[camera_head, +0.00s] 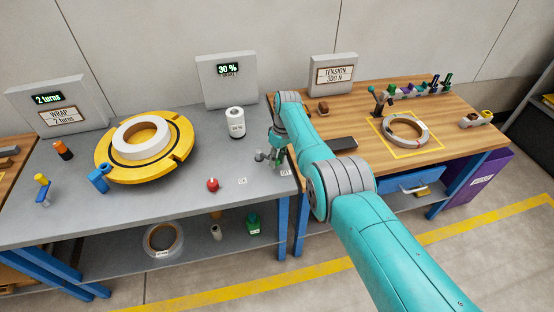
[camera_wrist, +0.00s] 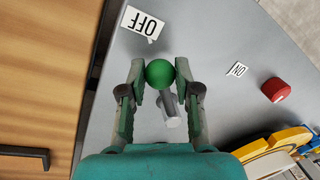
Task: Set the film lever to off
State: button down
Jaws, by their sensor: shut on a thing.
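The film lever (camera_wrist: 172,110) has a grey shaft and a green ball knob (camera_wrist: 160,73). My gripper (camera_wrist: 160,75) is shut on the knob, with one finger on each side. The OFF label (camera_wrist: 143,22) lies just beyond the fingertips in the wrist view, and the ON label (camera_wrist: 237,69) lies to the right. In the head view my gripper (camera_head: 270,157) is low over the right end of the grey table; the OFF label (camera_head: 285,172) is beside it and the ON label (camera_head: 242,181) is to its left. The knob is hard to make out there.
A red knob (camera_head: 212,185) stands left of the ON label. A white film roll (camera_head: 236,123) stands behind, near a display (camera_head: 228,78) reading 30 %. A yellow turntable (camera_head: 107,155) with a white coil is at left. A wooden bench (camera_head: 460,135) adjoins at right.

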jog(key=c, duration=0.8)
grip_release()
jog(key=shift+w+r, duration=0.1)
jog(key=r, duration=0.3)
jog(key=w+d+r, duration=0.1)
jog(key=r, duration=0.3)
jog(key=d+r, duration=0.1)
jog(key=r, duration=0.3)
jog(key=shift+w+r, duration=0.15)
jog(key=shift+r, duration=0.1)
